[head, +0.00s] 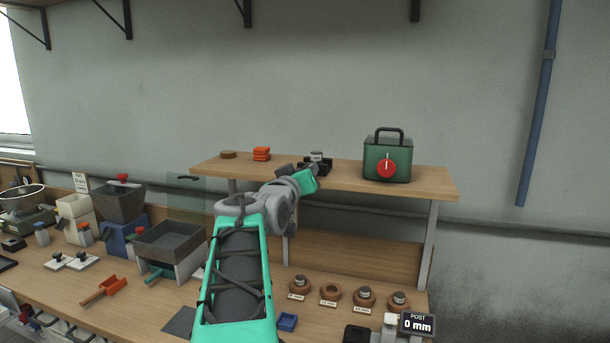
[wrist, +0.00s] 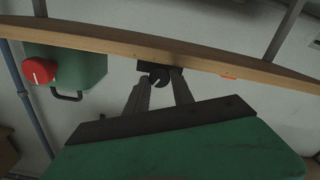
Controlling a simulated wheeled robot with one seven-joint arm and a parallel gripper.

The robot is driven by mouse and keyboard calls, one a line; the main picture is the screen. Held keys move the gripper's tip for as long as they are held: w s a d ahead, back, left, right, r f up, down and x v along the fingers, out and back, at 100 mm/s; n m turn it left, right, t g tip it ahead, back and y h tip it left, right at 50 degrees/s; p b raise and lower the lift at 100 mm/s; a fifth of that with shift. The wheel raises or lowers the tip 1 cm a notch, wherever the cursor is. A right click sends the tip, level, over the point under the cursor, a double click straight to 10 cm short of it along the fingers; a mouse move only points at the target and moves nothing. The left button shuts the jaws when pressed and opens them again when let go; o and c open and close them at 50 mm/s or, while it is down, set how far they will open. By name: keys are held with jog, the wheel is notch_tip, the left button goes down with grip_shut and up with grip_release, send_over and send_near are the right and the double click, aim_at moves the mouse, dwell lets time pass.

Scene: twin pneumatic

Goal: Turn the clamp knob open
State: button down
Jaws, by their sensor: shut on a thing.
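The clamp knob (wrist: 160,77) is small, round and black with a pale pointer line. It sits at the edge of the wooden shelf, below a dark clamp body (wrist: 148,66) in the wrist view. My gripper (wrist: 161,80) has its two grey fingers on either side of the knob and is shut on it. In the head view my gripper (head: 315,169) reaches the shelf's front edge at the middle. There the knob is hidden or too small to tell from the dark parts.
A green box (head: 388,160) with a red dial (head: 387,169) stands right of the clamp on the shelf (head: 430,184). Orange blocks (head: 261,154) and a brown disc (head: 228,155) lie to its left. Hoppers (head: 120,203), ringed posts and a "0 mm" display (head: 418,324) occupy the bench below.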

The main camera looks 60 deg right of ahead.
jog(key=c, duration=1.1)
grip_release()
